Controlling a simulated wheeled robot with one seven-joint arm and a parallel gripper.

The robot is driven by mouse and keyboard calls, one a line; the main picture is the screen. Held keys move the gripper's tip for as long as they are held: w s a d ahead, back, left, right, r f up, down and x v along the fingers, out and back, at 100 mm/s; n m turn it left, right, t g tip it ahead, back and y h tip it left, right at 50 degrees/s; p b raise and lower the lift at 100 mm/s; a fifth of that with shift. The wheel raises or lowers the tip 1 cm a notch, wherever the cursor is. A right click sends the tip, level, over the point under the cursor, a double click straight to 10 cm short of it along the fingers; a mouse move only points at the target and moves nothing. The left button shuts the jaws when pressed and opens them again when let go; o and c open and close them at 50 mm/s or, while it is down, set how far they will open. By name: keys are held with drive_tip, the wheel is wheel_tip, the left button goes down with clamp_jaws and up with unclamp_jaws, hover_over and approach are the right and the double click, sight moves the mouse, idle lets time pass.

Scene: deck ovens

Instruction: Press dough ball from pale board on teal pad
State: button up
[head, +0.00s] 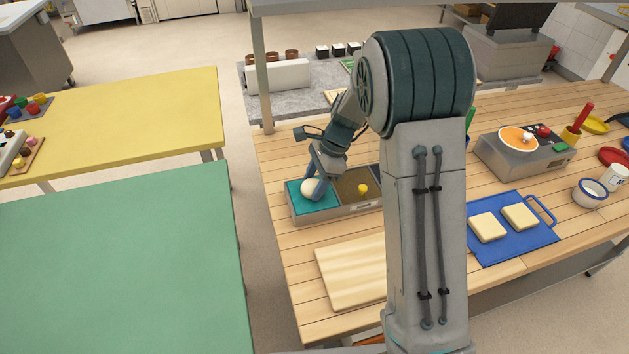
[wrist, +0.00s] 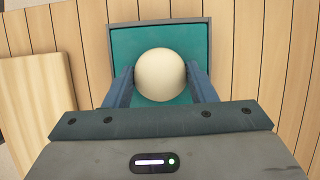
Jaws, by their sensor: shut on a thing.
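The dough ball (wrist: 160,74) is pale and round. My gripper (wrist: 160,82) is shut on it, one blue finger at each side. In the head view the dough ball (head: 310,187) and my gripper (head: 317,190) are over the teal pad (head: 322,206), at the left end of a grey tray. The teal pad (wrist: 122,44) shows around the ball in the wrist view. I cannot tell whether the ball touches the pad. The pale board (head: 345,283) lies in front of the tray with its visible part bare; my arm hides its right side.
A blue board (head: 508,235) with two pale square slabs lies further right. A grey appliance (head: 530,158) with an orange bowl stands behind it. Bare wood lies left of the tray.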

sight(314, 182)
idle(0.6)
wheel_tip(314, 182, up, 8)
drive_tip(key=p, duration=0.6)
drive_tip(key=shift+p, duration=0.3)
drive_tip(key=shift+f, duration=0.1)
